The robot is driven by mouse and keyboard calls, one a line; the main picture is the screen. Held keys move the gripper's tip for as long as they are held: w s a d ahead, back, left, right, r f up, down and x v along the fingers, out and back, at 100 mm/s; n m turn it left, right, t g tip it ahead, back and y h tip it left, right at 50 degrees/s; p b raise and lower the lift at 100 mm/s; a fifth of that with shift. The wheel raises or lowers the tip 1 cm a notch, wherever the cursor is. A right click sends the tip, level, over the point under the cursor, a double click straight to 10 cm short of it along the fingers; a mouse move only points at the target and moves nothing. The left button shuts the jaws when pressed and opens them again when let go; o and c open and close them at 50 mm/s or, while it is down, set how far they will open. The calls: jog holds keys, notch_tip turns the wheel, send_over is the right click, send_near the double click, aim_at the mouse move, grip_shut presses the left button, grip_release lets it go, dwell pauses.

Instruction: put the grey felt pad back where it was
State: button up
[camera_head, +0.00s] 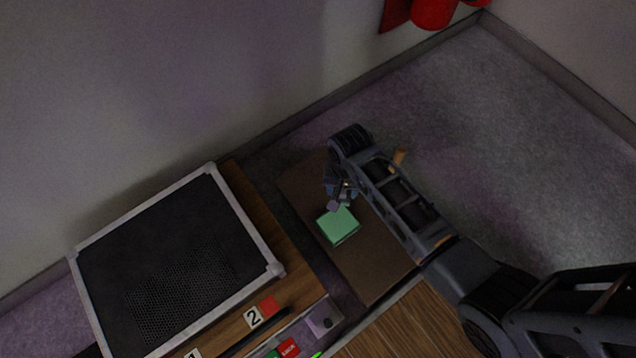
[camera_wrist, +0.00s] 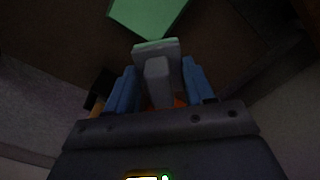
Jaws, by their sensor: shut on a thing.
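My gripper (camera_head: 340,192) reaches down over a brown surface beside the wood cabinet. Its blue fingers (camera_wrist: 160,88) are shut on a small grey piece, which looks like the grey felt pad (camera_wrist: 142,60); its far edge shows pale green in the wrist view. In the head view the pad (camera_head: 333,206) is a small grey patch at the fingertips, just above and beside a green block (camera_head: 338,226). The green block also shows beyond the fingertips in the wrist view (camera_wrist: 148,14). I cannot tell whether the pad touches the block.
A black mesh panel with a pale frame (camera_head: 225,180) lies on the wood cabinet (camera_head: 258,210) at left. Number labels and a red square (camera_head: 268,307) sit along its edge. The brown surface (camera_head: 375,275) is otherwise clear around the block. A red object (camera_head: 432,12) is at the top.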

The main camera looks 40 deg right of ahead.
jog(key=w+a+f+b, duration=0.1)
jog(key=w, duration=0.1)
jog(key=w+a+f+b, duration=0.1)
jog(key=w+f, duration=0.1)
jog(key=w+a+f+b, duration=0.1)
jog(key=w+a, duration=0.1)
jog(key=shift+f, duration=0.25)
jog(key=shift+f+b, duration=1.45)
jog(key=shift+f, duration=0.4)
jog(key=shift+f, duration=0.1)
jog(key=o, duration=1)
notch_tip(320, 180, up, 12)
jog(key=p, duration=0.6)
jog(key=shift+s+d, duration=0.1)
jog(key=shift+s, duration=0.05)
